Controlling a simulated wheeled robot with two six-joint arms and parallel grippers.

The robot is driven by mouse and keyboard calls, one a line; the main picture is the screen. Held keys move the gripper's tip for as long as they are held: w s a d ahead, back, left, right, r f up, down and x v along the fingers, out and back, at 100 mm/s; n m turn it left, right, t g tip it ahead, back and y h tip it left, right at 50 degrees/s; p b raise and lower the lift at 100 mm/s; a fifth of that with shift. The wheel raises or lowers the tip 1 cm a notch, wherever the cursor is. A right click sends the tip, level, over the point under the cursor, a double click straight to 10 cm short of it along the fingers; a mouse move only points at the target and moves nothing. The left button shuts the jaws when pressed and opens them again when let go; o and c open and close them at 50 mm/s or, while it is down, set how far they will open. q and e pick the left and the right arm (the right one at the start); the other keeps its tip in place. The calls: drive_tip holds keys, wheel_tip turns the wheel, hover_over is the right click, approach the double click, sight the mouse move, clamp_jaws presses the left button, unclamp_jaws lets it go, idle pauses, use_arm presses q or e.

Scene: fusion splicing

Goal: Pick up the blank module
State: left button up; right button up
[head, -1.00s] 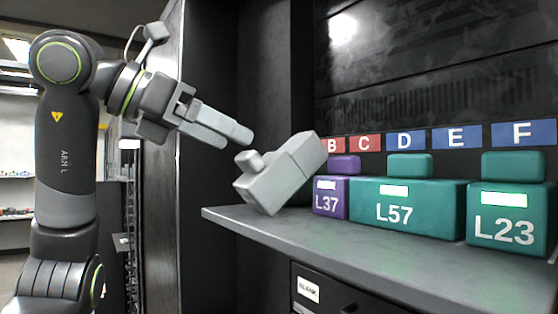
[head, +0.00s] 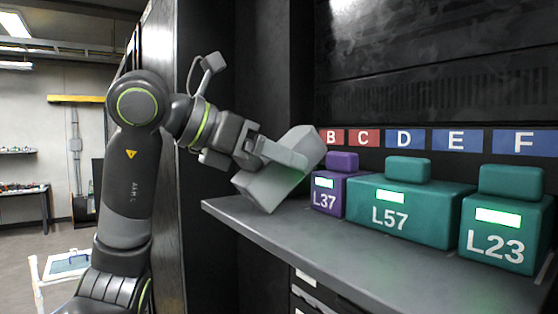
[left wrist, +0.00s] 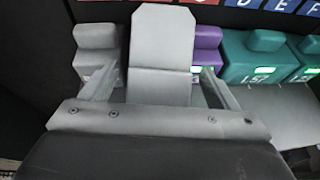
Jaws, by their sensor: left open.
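A plain grey block, apparently the blank module (head: 262,192), sits tilted at the shelf's left end in the head view. In the left wrist view the left gripper's fingers (left wrist: 157,82) are spread. A grey block (left wrist: 162,40) shows between them; I cannot tell whether they touch it. Another grey shape (left wrist: 97,38) is partly behind the left finger; I cannot tell whether it is the same thing. My right gripper is not in view.
Purple module L37 (head: 328,199) stands close to the right of the grey block. Teal modules L57 (head: 425,220) and L23 (head: 505,245) stand further right. The dark shelf (head: 400,263) is bare along its front. A dark cabinet wall (head: 215,150) rises on the left.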

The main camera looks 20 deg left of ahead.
use_arm(q)
drive_tip(key=shift+a, duration=0.1)
drive_tip(key=shift+s, duration=0.1)
drive_tip(key=shift+c, duration=1.2)
drive_tip(key=c, duration=1)
drive_tip(key=shift+o, duration=0.2)
drive_tip(key=shift+r, duration=0.15)
